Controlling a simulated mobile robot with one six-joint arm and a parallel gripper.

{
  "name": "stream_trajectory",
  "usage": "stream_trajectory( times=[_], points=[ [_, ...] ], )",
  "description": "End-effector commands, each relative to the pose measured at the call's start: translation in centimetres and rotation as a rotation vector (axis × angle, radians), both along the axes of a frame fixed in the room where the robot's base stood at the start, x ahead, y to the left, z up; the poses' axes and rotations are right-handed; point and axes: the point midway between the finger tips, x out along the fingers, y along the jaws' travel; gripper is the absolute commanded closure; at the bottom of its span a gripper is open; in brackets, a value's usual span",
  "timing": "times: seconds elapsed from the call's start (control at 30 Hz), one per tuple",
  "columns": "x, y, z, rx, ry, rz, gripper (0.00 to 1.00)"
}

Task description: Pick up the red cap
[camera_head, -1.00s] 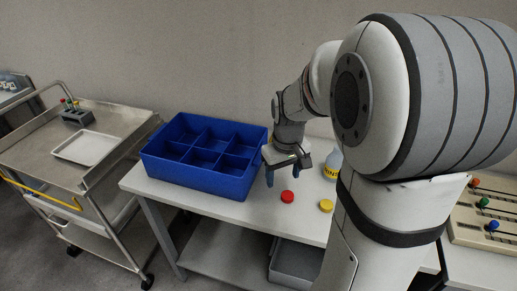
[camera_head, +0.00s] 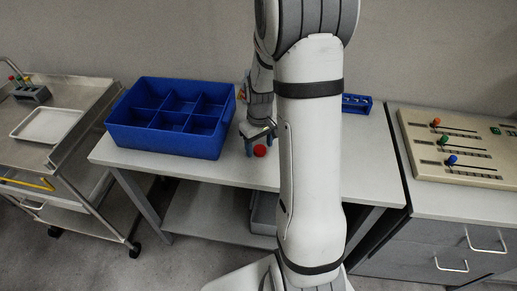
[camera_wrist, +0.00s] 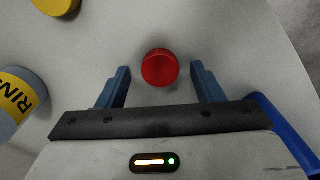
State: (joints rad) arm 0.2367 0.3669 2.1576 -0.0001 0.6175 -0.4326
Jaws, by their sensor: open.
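The red cap (camera_head: 260,150) lies on the white table (camera_head: 225,170), to the right of the blue compartment box. In the wrist view the red cap (camera_wrist: 160,68) is round and sits between the two blue fingers, with a gap on each side, near the level of the fingertips. My gripper (camera_wrist: 160,75) is open and empty around the cap. In the head view my gripper (camera_head: 261,143) is beside the blue box, low over the table, partly hidden by my arm.
The blue box (camera_head: 170,134) stands close left of my gripper. The wrist view shows a yellow cap (camera_wrist: 57,4) and a bottle (camera_wrist: 16,98) with a yellow label. A small blue rack (camera_head: 356,104) stands right. A metal cart (camera_head: 75,100) is left, a slider panel (camera_head: 470,172) right.

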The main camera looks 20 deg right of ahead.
Motion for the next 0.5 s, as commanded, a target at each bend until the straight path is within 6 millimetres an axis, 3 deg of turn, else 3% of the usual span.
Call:
stream_trajectory(
  times=[0.27, 0.5],
  points=[
    [-0.02, -0.02, -0.35, 0.000, 0.000, -0.001, 0.39],
    [-0.01, -0.05, -0.33, 0.000, 0.000, -0.001, 0.59]
  ],
)
